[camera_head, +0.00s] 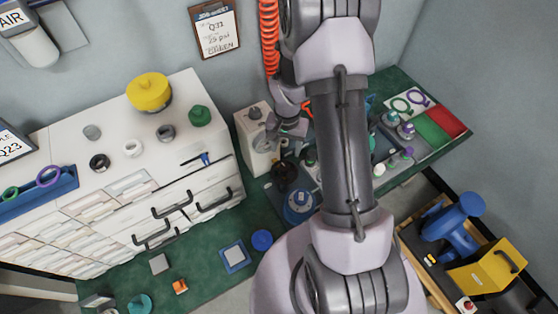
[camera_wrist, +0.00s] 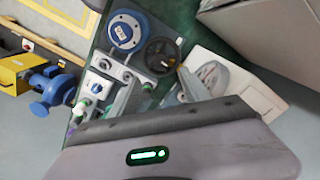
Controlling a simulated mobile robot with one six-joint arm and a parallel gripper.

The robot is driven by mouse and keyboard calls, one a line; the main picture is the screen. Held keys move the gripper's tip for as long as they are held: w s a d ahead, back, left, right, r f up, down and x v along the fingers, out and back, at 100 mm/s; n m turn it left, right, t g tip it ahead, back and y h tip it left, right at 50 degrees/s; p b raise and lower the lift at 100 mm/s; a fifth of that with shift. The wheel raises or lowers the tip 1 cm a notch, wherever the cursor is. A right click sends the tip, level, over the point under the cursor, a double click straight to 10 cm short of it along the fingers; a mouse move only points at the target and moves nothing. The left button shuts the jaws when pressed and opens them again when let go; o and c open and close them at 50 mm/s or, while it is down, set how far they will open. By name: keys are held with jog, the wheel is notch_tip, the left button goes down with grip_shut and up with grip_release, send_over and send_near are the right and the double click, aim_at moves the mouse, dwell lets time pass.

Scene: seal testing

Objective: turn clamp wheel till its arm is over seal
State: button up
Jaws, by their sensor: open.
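A black handwheel (camera_head: 284,172), which I take for the clamp wheel, stands on the bench beside a blue round gauge (camera_head: 300,203). In the wrist view the wheel (camera_wrist: 160,55) lies just beyond my gripper, right of the gauge (camera_wrist: 125,30). My gripper (camera_head: 290,128) is open, with its grey fingers spread at left and right in the wrist view (camera_wrist: 160,82). It appears apart from the wheel; contact cannot be told. The clamp's arm and the seal under it cannot be made out; my own arm hides part of the bench.
A white box (camera_head: 256,150) with a grey knob on top stands close left of my gripper. White drawers (camera_head: 215,165) fill the left. Coloured rings lie on a white sheet (camera_head: 400,95) at right. A blue valve (camera_head: 450,222) and yellow box (camera_head: 490,272) sit lower right.

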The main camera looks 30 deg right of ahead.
aim_at(285, 166)
notch_tip(285, 166, down, 11)
jog(key=shift+a+f+b, duration=0.1)
jog(key=shift+b, duration=1.15)
grip_shut()
